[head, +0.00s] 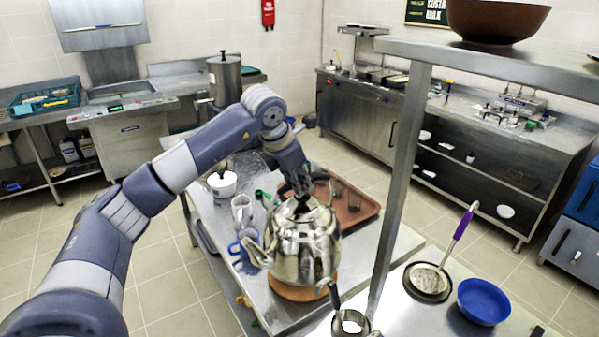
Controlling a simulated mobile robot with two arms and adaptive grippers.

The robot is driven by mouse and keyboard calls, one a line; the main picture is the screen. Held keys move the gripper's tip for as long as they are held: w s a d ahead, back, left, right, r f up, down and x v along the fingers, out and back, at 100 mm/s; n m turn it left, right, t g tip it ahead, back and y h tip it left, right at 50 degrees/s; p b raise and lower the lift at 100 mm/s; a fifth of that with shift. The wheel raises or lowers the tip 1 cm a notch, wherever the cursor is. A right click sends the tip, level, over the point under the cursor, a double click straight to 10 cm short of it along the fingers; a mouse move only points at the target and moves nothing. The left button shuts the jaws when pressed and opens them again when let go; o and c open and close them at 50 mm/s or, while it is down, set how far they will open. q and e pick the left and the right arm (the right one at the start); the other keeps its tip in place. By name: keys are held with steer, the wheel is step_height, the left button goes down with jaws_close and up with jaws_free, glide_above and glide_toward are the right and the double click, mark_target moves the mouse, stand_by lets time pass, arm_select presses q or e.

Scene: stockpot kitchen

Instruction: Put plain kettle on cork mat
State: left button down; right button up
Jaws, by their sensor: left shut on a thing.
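The plain kettle (303,245) is a shiny steel kettle with a spout toward the lower left. It is upright over the round cork mat (290,291), whose front edge shows below it. I cannot tell whether the kettle's base touches the mat or hangs just above it. My left gripper (301,189) comes down from above and is shut on the top of the kettle. Its fingertips are partly hidden and dark against the kettle's handle. My right gripper is out of view.
A brown tray (364,204) with glasses lies behind the kettle. A blue mug (246,250), a white mug (241,209) and a white lidded pot (222,183) stand to its left. A shelf post (399,185) rises at right. A small metal pot (350,323) is in front.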

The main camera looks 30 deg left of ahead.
mark_target(299, 200)
arm_select(q)
steer(key=shift+w+f, duration=0.1)
steer(key=shift+f, duration=0.55)
step_height(299, 200, down, 3)
steer(key=shift+r+p, duration=0.1)
steer(key=shift+p, duration=0.6)
steer(key=shift+f, duration=0.35)
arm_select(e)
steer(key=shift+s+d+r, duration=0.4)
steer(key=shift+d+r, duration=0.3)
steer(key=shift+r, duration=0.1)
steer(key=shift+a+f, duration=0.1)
arm_select(q)
steer(key=c, duration=1.5)
jaws_free()
steer(key=shift+s+d+f, duration=0.1)
steer(key=shift+s+f, duration=0.1)
steer(key=shift+f, duration=0.05)
steer(key=shift+o, duration=0.2)
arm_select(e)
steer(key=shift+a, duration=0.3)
arm_select(q)
steer(key=shift+r, duration=0.1)
